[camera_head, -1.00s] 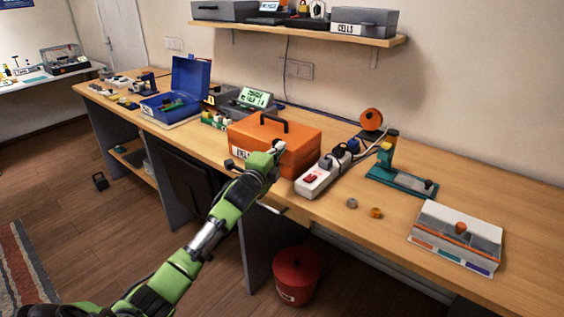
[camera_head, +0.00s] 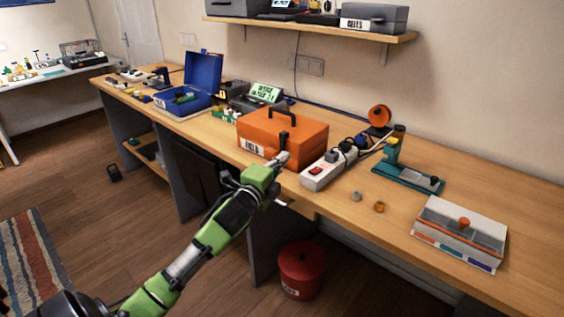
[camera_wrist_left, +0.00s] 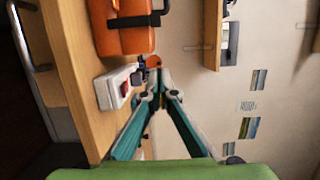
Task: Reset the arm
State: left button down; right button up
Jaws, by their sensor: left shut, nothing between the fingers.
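My left arm reaches in from the lower left in the head view, green and black. Its gripper (camera_head: 283,158) is shut and empty, in front of the orange toolbox (camera_head: 262,137) near the bench's front edge. The wrist view shows the two fingers meeting at their tips (camera_wrist_left: 157,90). Behind them are the white power strip (camera_wrist_left: 118,88) and the orange toolbox (camera_wrist_left: 122,40). I cannot tell whether the gripper touches anything. My right gripper is in neither view.
The power strip (camera_head: 322,172) lies right of the toolbox on the wooden bench (camera_head: 400,210). A teal stand (camera_head: 405,178), two small rings and a compartment box (camera_head: 458,235) are farther right. A blue case (camera_head: 202,85) stands open at left. A red bin (camera_head: 301,272) is on the floor.

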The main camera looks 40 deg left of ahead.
pick_arm(q)
jog(key=shift+s, duration=0.15)
dwell(0.4)
